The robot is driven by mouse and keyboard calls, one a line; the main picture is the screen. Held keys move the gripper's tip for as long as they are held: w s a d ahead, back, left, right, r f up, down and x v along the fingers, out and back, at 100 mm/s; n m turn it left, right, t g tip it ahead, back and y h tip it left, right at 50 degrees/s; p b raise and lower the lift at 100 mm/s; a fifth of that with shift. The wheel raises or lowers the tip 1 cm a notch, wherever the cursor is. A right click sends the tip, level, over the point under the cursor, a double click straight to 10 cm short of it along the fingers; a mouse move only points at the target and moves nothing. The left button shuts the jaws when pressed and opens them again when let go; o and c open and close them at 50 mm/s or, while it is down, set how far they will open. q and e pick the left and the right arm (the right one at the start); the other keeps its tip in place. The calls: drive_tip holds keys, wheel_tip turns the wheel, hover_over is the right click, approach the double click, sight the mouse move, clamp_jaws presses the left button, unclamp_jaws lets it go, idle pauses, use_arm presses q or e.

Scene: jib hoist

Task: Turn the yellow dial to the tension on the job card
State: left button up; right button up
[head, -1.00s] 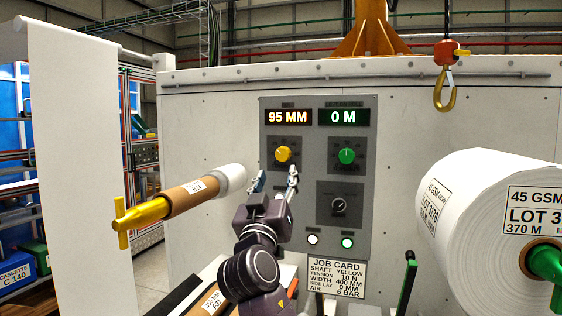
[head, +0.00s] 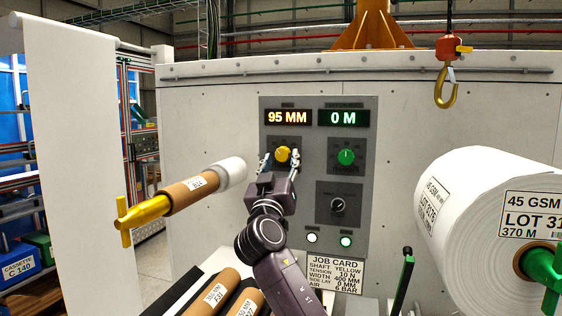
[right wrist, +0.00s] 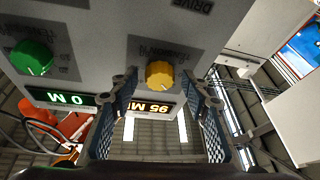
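My right gripper (head: 279,160) is open in front of the dial, one finger to each side. In the right wrist view the fingertips (right wrist: 166,88) straddle the dial with a gap on both sides. The dial's scale is too small to read. The job card (head: 335,276) below the panel lists shaft yellow and tension 10 N. My left gripper is out of view.
A green dial (head: 346,157) sits right of the yellow one under a 0 M display, with a black knob (head: 338,205) below. A yellow-ended shaft (head: 150,210) juts out at left. A large white roll (head: 480,215) stands at right. A hook (head: 444,90) hangs above.

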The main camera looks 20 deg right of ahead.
drive_tip(key=c, duration=1)
drive_tip(key=shift+o, duration=0.2)
drive_tip(key=n+y+p, duration=0.1)
drive_tip(key=n+p, duration=0.1)
drive_tip(key=shift+d+r+n, duration=0.1)
drive_tip(key=shift+r+n, duration=0.05)
drive_tip(key=shift+n, duration=0.15)
drive_tip(key=n+y+p, duration=0.2)
drive_tip(key=n+p, duration=0.1)
drive_tip(key=n+y+p, duration=0.1)
drive_tip(key=n+p, duration=0.1)
drive_tip(key=shift+s+d+r, duration=0.15)
drive_tip(key=shift+r, duration=0.15)
drive_tip(key=shift+f+n+p, duration=0.1)
drive_tip(key=shift+n+p, duration=0.4)
drive_tip(key=shift+n, duration=0.5)
drive_tip(key=shift+s+n+g+y, duration=0.1)
drive_tip(key=shift+n+g+y, duration=0.2)
drive_tip(key=shift+n+y, duration=0.45)
drive_tip(key=shift+f+n+p, duration=0.1)
drive_tip(key=shift+n+p, duration=0.2)
drive_tip(key=shift+n, duration=0.05)
